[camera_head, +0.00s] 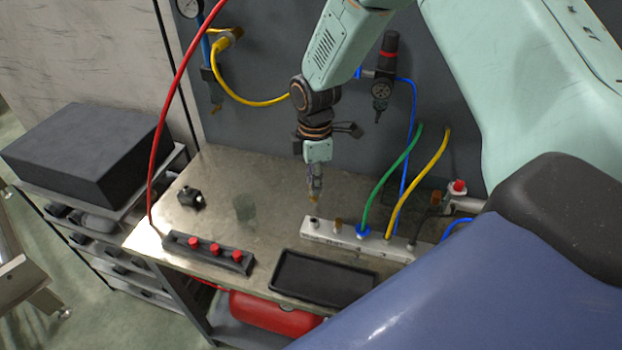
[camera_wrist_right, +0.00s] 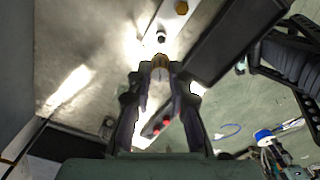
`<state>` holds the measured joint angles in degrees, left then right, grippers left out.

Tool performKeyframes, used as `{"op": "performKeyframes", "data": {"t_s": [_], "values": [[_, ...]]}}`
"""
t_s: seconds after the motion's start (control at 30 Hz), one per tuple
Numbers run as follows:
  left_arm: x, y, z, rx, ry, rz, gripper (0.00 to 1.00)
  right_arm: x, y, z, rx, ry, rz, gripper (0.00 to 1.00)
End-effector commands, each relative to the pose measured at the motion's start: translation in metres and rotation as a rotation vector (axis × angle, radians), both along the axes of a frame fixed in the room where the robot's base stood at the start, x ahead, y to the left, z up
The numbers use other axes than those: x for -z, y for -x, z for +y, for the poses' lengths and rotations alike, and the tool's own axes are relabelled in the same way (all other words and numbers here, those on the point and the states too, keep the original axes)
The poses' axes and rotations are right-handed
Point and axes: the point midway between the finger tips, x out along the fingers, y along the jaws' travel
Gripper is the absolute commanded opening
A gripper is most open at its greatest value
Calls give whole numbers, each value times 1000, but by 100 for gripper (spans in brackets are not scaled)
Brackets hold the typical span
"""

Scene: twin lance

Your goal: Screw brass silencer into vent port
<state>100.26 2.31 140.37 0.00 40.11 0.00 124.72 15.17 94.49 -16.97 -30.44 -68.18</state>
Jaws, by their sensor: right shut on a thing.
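A small brass silencer (camera_head: 314,203) is between the fingertips of my right gripper (camera_head: 314,190), which points down over the left end of the silver manifold block (camera_head: 385,249). In the right wrist view the silencer (camera_wrist_right: 160,61) sits between the shut fingertips. A dark round port (camera_wrist_right: 161,37) is on the block just beyond the silencer, with a gap between them in that picture. A second brass fitting (camera_head: 338,224) stands on the block to the right of the port; it also shows in the wrist view (camera_wrist_right: 181,8). My left gripper is not in view.
Green (camera_head: 390,182) and yellow (camera_head: 418,183) hoses rise from the block. A black tray (camera_head: 275,284) and a strip with several red knobs (camera_head: 205,248) lie in front. A small black part (camera_head: 190,197) lies at the left. The back-left metal tabletop (camera_head: 235,172) is mostly clear.

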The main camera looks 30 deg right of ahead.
Motion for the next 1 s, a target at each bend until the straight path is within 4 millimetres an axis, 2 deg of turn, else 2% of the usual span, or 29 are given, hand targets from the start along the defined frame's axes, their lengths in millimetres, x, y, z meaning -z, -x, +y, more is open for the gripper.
{"op": "performKeyframes", "data": {"t_s": [0.37,1.0], "values": [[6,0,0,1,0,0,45,9,1,-1,2,0,0,0],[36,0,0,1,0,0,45,58,0,0,1,0,0,0]]}}
